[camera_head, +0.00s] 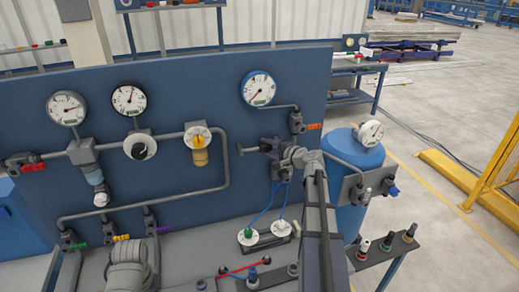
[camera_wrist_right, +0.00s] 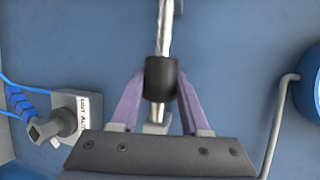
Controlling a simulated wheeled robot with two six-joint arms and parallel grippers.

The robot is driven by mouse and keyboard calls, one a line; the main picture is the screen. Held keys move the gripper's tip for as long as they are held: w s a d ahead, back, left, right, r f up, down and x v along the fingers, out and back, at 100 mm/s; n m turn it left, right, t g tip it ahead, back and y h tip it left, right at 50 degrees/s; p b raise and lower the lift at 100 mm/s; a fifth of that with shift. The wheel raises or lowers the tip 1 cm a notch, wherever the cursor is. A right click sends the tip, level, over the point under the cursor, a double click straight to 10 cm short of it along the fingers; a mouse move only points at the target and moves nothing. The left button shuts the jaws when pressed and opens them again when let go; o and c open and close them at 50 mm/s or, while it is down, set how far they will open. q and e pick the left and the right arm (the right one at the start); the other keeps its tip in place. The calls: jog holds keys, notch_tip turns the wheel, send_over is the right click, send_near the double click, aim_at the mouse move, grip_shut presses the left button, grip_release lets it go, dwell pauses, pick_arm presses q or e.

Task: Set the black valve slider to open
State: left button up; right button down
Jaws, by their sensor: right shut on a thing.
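The black valve slider (camera_wrist_right: 160,79) is a short black sleeve on a shiny metal rod in the right wrist view. My right gripper (camera_wrist_right: 161,84) has its purple fingers on both sides of the sleeve and is shut on it. In the head view, my right gripper (camera_head: 279,157) is at the blue panel, at the right end of a grey rod. There the slider is small and mostly hidden by the gripper. My left gripper does not show in either view.
The blue panel (camera_head: 190,85) carries gauges, grey pipes and valves. A blue tank (camera_head: 351,220) with a gauge stands to the right of my right arm. A grey fitting (camera_wrist_right: 60,125) with a white label and blue tubes is left of the gripper in the wrist view.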

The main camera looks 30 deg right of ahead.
jog(key=shift+d, duration=0.2)
jog(key=c, duration=0.8)
grip_release()
jog(key=shift+o, duration=1.4)
jog(key=shift+s+d, duration=0.1)
jog(key=shift+d, duration=0.05)
jog(key=shift+o, duration=0.7)
jog(key=a+p+v, duration=0.1)
jog(key=v, duration=0.6)
jog(key=shift+s+d+p, duration=0.35)
jog(key=shift+p, duration=0.05)
